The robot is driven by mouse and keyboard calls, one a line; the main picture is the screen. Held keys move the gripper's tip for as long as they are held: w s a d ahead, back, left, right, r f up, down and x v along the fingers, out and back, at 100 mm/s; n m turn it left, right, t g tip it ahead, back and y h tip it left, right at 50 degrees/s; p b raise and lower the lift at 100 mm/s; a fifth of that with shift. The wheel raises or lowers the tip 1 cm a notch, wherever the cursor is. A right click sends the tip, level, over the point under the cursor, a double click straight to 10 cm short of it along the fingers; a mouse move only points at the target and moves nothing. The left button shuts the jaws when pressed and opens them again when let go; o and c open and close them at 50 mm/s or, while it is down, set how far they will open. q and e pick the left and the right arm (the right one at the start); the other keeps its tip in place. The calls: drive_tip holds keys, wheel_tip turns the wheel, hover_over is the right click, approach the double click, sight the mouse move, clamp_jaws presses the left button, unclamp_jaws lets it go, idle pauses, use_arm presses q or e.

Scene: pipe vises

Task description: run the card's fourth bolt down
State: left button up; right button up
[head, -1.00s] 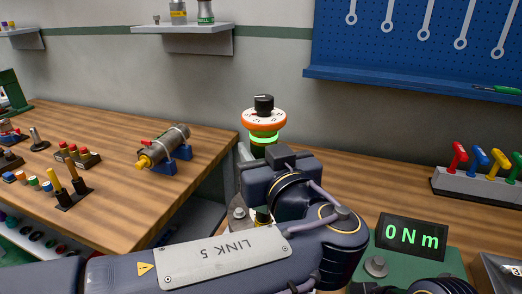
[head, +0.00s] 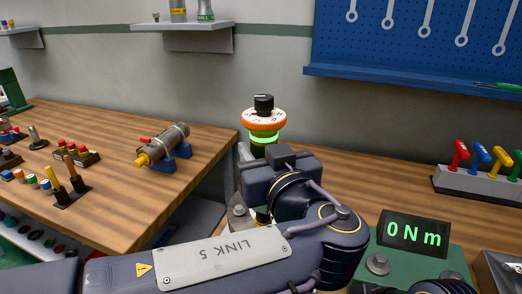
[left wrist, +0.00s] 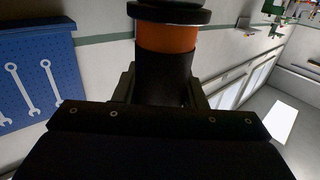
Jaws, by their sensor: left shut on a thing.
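A driver tool with an orange dial (head: 264,118), black top knob (head: 264,103) and glowing green ring (head: 263,136) stands upright past my left wrist. My left gripper (left wrist: 162,88) is shut on the tool's black barrel, below an orange band (left wrist: 167,38) in the left wrist view. In the head view, my arm hides most of the gripper and the tool's lower end. A readout (head: 416,233) shows 0 Nm. A grey bolt head (head: 377,264) sits on the green plate below it. The card and the bolt under the tool cannot be made out. My right gripper is out of view.
A metal cylinder on blue supports (head: 168,145) lies on the left bench, beside several small coloured parts. A rack of coloured-handled tools (head: 485,180) stands at the right. A blue pegboard with wrenches (head: 420,55) hangs behind. The bench behind the readout is mostly clear.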

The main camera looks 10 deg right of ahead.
use_arm(q)
drive_tip(key=shift+f+b, duration=0.4)
drive_tip(key=shift+b, duration=0.1)
idle(0.8)
drive_tip(key=shift+f+b, duration=0.25)
drive_tip(key=shift+b, duration=0.35)
idle(1.0)
drive_tip(key=shift+r, duration=0.15)
drive_tip(key=shift+r+p, duration=1.05)
drive_tip(key=shift+r, duration=1.65)
drive_tip(key=shift+d, duration=0.1)
